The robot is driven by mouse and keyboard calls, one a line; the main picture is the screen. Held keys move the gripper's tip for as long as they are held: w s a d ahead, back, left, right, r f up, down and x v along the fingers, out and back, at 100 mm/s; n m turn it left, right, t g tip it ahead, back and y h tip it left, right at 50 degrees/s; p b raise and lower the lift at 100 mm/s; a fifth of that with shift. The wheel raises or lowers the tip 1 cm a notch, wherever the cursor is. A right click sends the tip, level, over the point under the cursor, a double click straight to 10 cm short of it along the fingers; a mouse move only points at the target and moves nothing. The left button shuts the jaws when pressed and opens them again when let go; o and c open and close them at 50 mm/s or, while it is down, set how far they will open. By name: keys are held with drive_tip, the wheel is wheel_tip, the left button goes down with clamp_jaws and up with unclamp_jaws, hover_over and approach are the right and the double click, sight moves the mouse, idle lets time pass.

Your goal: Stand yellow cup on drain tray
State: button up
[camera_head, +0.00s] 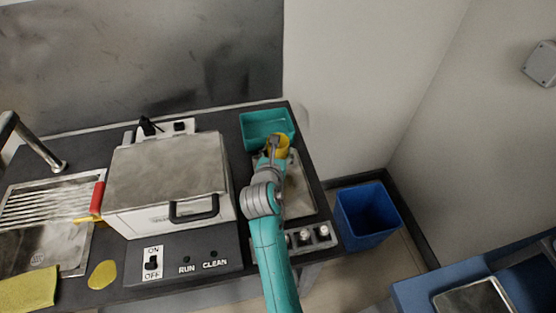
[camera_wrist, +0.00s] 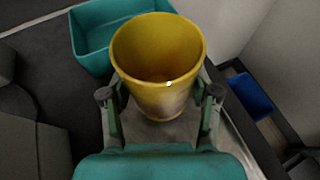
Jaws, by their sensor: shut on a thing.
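The yellow cup (camera_head: 283,146) is in my gripper (camera_head: 275,150), near the back right of the counter. In the wrist view the yellow cup (camera_wrist: 158,70) is between the two fingers of my gripper (camera_wrist: 160,94), its open mouth towards the camera and its inside empty. A flat grey metal tray (camera_head: 298,190) lies partly under my arm; it also shows below the cup in the wrist view (camera_wrist: 150,132). A ribbed metal draining surface (camera_head: 45,207) is at the sink on the left. I cannot tell which of these is the drain tray, or whether the cup touches anything below.
A teal bin (camera_head: 262,118) stands just behind the cup. A boxy metal-lidded machine (camera_head: 168,168) with a black handle stands to the left. Bottle-like knobs (camera_head: 305,236) line the front right. A blue bin (camera_head: 367,215) is on the floor, right of the counter.

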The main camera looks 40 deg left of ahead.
drive_tip(key=shift+f, duration=1.6)
drive_tip(key=shift+f, duration=0.1)
drive_tip(key=o, duration=1.3)
drive_tip(key=shift+s+d+r, duration=0.1)
drive_tip(key=shift+s+r, duration=0.1)
drive_tip(key=v, duration=1.1)
drive_tip(key=shift+s+d, duration=0.2)
